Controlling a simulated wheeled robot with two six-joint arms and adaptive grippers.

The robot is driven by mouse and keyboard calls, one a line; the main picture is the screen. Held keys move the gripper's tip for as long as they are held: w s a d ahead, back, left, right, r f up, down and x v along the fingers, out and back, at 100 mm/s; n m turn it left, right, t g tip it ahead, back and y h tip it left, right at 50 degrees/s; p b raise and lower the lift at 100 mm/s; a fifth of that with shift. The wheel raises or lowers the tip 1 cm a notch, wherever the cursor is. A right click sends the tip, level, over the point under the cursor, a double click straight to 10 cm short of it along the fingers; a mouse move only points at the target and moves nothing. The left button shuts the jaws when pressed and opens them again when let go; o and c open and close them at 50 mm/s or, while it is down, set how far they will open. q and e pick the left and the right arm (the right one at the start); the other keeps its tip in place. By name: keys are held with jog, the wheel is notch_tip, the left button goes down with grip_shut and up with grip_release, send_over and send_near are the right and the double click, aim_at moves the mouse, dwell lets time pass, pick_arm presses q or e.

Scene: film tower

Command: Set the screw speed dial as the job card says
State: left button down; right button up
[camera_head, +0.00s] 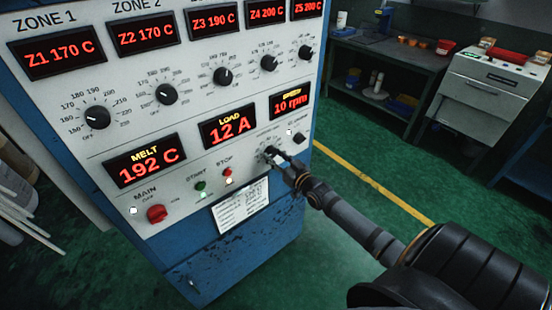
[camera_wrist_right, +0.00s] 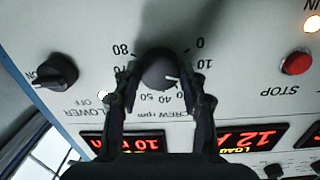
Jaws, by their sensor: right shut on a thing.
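The screw speed dial (camera_wrist_right: 158,70) is a round black knob on the white panel, seen upside down in the right wrist view. Its scale runs from 0 to 80, labelled "SCREW rpm". Its white mark points toward the low numbers, around 10 to 20. My right gripper (camera_wrist_right: 160,82) is shut on the knob, one finger on each side; in the head view (camera_head: 271,156) it covers most of the dial. The speed display (camera_head: 291,102) reads 10 rpm. A white card (camera_head: 240,207) is fixed below the buttons, its writing too small to read. My left gripper is out of view.
The blower knob (camera_head: 298,138) is close right of the dial. The red stop button (camera_head: 227,171), green start button (camera_head: 200,185) and red main switch (camera_head: 157,214) are left. Zone knobs line the panel above. A workbench (camera_head: 385,55) stands behind, across open green floor.

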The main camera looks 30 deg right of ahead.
jog(key=shift+f+m, duration=0.1)
jog(key=shift+m, duration=0.9)
jog(key=o, duration=1.2)
jog(key=shift+c, duration=0.2)
